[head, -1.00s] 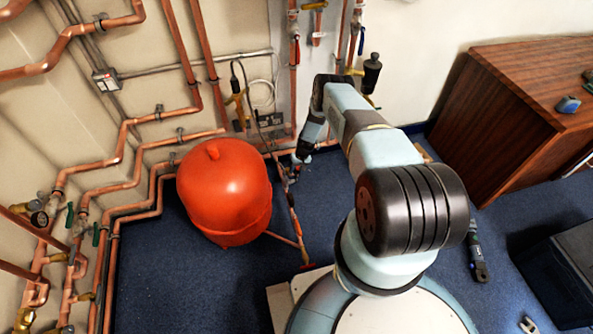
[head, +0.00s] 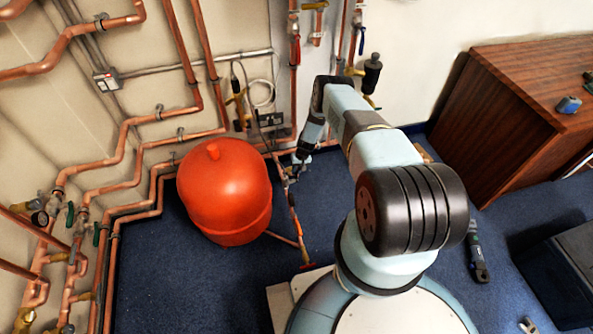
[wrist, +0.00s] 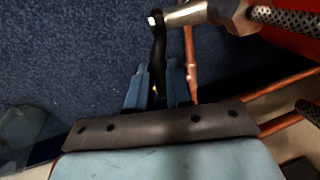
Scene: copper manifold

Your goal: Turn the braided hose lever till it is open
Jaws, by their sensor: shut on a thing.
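The lever (wrist: 158,50) is a dark, narrow handle on a metal valve (wrist: 200,14), seen at the top of the wrist view. The braided hose (wrist: 288,17) runs off the valve to the right. My gripper (wrist: 157,88) has its two blue-grey fingers on either side of the lever's free end and is shut on it. In the head view my gripper (head: 296,165) is low beside the red vessel, near a copper pipe; the lever is too small to make out there.
The red vessel (head: 225,190) stands just left of my gripper. Copper pipes (head: 195,75) line the walls behind and to the left. A wooden desk (head: 520,110) stands at the right. Blue carpet (head: 165,280) is clear at the lower left.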

